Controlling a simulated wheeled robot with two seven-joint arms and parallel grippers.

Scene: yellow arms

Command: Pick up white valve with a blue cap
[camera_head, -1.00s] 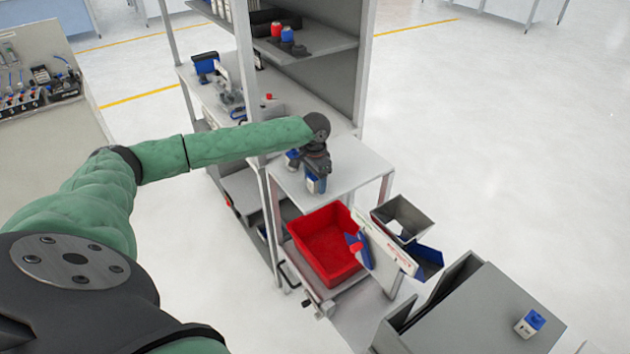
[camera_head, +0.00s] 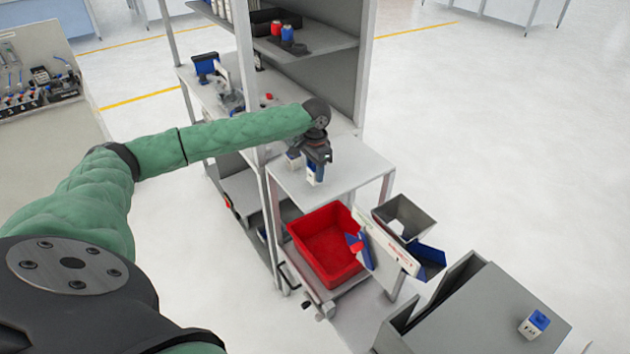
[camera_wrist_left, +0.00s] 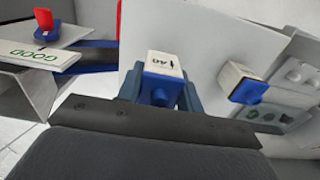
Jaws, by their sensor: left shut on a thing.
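My left gripper (camera_head: 315,165) is shut on a white valve with a blue cap (camera_head: 312,176), above the grey table (camera_head: 345,172). In the left wrist view the white valve (camera_wrist_left: 165,62) sits between the fingers of the left gripper (camera_wrist_left: 160,90), its blue cap toward the palm and dark print on its white side. A second white valve with a blue cap (camera_wrist_left: 238,82) is beside it, apart from the fingers; in the head view it (camera_head: 292,161) is partly hidden by the gripper. My right gripper is not in view.
A red bin (camera_head: 325,246) is below the table's front, with a white sign (camera_head: 388,246) and a metal hopper (camera_head: 405,215) beside it. Another white valve with a blue cap (camera_head: 532,326) is on a grey cabinet (camera_head: 470,310). The shelf post (camera_head: 246,100) is close to my forearm.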

